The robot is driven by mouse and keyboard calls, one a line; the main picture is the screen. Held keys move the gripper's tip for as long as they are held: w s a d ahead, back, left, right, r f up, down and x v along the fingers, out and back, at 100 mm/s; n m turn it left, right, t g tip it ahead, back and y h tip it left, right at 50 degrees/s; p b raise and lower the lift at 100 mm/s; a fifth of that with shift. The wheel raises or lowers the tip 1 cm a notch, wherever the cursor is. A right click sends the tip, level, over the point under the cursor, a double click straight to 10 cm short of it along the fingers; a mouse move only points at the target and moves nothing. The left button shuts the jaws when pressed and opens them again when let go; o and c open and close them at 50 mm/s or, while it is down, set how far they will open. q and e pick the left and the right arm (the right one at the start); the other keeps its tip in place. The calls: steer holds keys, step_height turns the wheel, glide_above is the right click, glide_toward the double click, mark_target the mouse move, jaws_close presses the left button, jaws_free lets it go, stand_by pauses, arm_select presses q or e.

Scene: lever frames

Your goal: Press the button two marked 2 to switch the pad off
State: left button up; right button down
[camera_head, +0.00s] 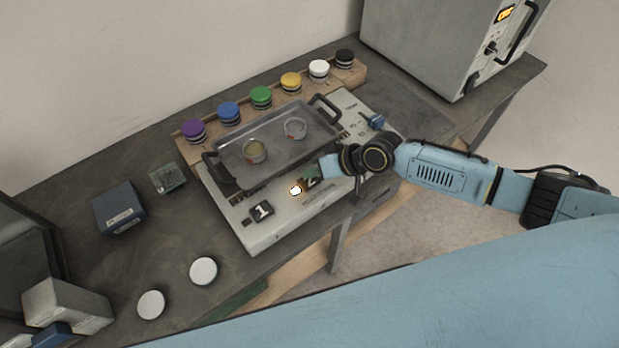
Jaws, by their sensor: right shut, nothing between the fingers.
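The pad is a light grey box (232,219) with a dark tray (290,157) on its top. Button two (312,183), a dark square with a white mark, sits on its front strip, partly hidden by my right gripper. Button one (261,210), marked 1, is to its left. My left gripper is not in view.
Two cups (254,151) stand in the tray. Coloured-lid jars (261,97) line a wooden rack behind. A large grey cabinet (430,45) stands at the back right. Blue box (118,208), small clear box (167,178) and white discs (203,271) lie left on the dark table (90,255).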

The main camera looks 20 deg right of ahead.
mark_target(314, 182)
steer(key=shift+f, duration=0.15)
steer(key=shift+f+b, duration=0.35)
steer(key=shift+f, duration=0.25)
stand_by(0.6)
steer(key=shift+r, duration=0.2)
steer(key=shift+r+p, duration=0.45)
steer(key=shift+r, duration=0.1)
step_height(314, 182, up, 6)
steer(key=p, duration=0.5)
steer(key=shift+p, duration=0.3)
